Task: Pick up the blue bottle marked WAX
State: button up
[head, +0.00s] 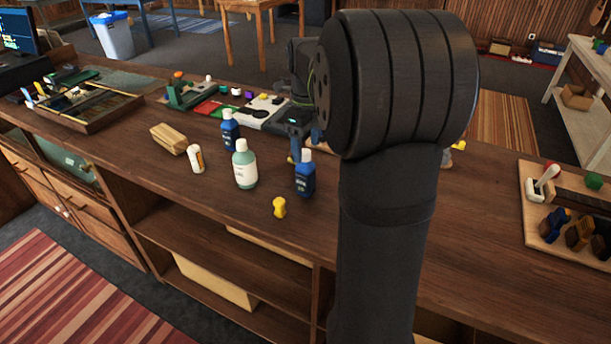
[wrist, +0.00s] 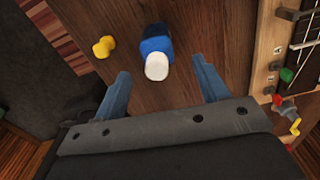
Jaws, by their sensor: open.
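Two blue bottles with white caps stand upright on the wooden counter. One blue bottle (head: 305,178) is nearer, and the other blue bottle (head: 229,133) is further back left. Their labels are too small to read, so I cannot tell which says WAX. My gripper (head: 297,140) is open and empty, just behind and above the nearer blue bottle. In the wrist view a blue bottle (wrist: 155,42) with a white cap lies ahead, between the lines of my open fingers (wrist: 160,72). It appears to be the nearer one, and I see no contact.
A green bottle (head: 245,170) stands between the blue ones. A small white bottle (head: 196,159), a wooden block (head: 169,139) and a yellow piece (head: 279,207) are close by. A tool board (head: 545,225) lies right. The counter's front edge is near the yellow piece.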

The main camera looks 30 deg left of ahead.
aim_at(306, 168)
jog(key=f, duration=0.7)
jog(key=shift+s+f, duration=0.2)
jog(key=shift+f, duration=0.1)
jog(key=c, duration=1.2)
